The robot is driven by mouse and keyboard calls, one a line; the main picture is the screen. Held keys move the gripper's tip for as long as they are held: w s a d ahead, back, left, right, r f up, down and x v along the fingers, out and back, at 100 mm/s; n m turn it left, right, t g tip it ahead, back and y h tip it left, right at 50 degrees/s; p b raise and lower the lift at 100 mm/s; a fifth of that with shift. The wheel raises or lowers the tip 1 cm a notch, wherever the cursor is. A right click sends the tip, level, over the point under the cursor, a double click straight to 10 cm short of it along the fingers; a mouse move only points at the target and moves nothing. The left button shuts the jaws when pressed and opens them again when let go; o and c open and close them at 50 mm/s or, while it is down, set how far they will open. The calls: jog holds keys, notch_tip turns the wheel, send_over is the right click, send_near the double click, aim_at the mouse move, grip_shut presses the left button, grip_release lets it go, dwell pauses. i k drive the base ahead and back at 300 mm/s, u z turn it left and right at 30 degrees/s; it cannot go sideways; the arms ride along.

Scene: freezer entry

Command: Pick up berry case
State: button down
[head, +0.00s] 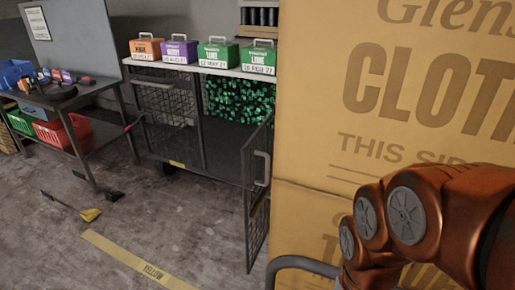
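A row of small carry cases with top handles stands on the light top of a wire cage cabinet (220,68). From left to right they are an orange case (147,46), a purple case (179,47), a green case (214,51) and another green case (258,57). Each has a white label on its front; the print is too small to read surely, so I cannot confirm which is the berry case. The purple one is the only purple case. My orange arm shows at the lower right, but my gripper is not in view.
Large cardboard boxes (400,100) fill the right side close by. The cabinet's mesh door (258,200) stands open toward me. A dark table (75,93) with bins stands at left.

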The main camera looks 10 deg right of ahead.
aim_at(179, 52)
jog(key=k, duration=0.5)
jog(key=u, duration=2.3)
jog(key=i, duration=1.25)
jog(key=z, duration=1.8)
jog(key=i, duration=2.35)
jog(key=z, duration=0.6)
